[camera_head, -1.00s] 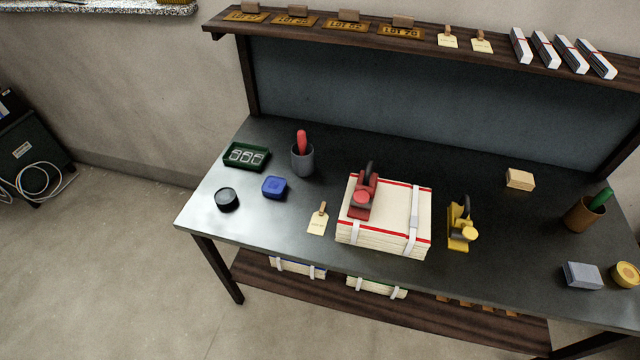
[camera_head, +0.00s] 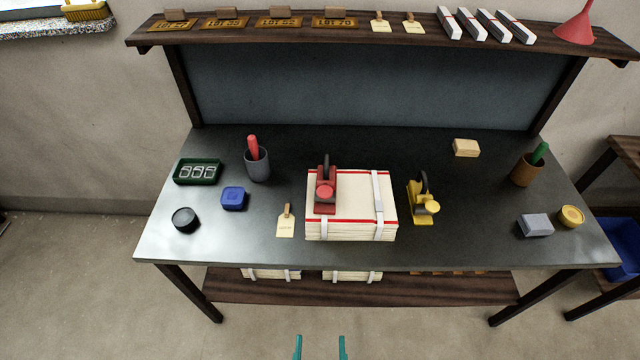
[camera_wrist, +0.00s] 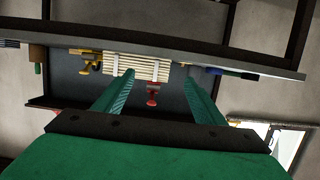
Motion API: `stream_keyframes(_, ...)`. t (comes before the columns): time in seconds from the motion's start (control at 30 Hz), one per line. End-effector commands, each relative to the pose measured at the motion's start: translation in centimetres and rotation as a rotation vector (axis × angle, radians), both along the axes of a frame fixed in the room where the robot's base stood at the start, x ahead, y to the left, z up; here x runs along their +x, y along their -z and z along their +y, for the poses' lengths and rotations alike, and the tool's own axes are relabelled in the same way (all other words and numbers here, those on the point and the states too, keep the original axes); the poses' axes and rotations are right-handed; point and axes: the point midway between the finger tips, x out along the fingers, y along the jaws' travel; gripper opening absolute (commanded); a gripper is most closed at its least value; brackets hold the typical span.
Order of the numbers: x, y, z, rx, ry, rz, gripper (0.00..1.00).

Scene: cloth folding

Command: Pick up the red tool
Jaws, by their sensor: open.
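The red tool (camera_head: 325,190), with a dark handle, sits on top of the left part of a strapped stack of cream cloth (camera_head: 350,225) on the table. It also shows in the wrist view (camera_wrist: 152,93), upside down between the fingers, at a distance. My gripper (camera_head: 320,345) is at the bottom edge of the head view, in front of the table and well apart from the tool. Its two teal fingers are spread and empty, as the wrist view also shows (camera_wrist: 157,90).
A yellow tool (camera_head: 422,200) stands right of the stack. A tag (camera_head: 286,222), blue box (camera_head: 233,198), black tin (camera_head: 185,219), green tray (camera_head: 198,171) and grey cup (camera_head: 257,165) lie left. A shelf (camera_head: 370,33) overhangs the back. The table's front edge (camera_head: 330,267) lies between gripper and stack.

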Motion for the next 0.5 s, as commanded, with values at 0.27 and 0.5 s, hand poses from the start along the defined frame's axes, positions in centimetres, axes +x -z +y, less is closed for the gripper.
stream_keyframes(0.27,9.3,-0.4,0.3,0.0,0.002,0.023,0.64)
stream_keyframes(0.5,16.5,-2.6,0.4,0.0,0.007,0.053,0.64)
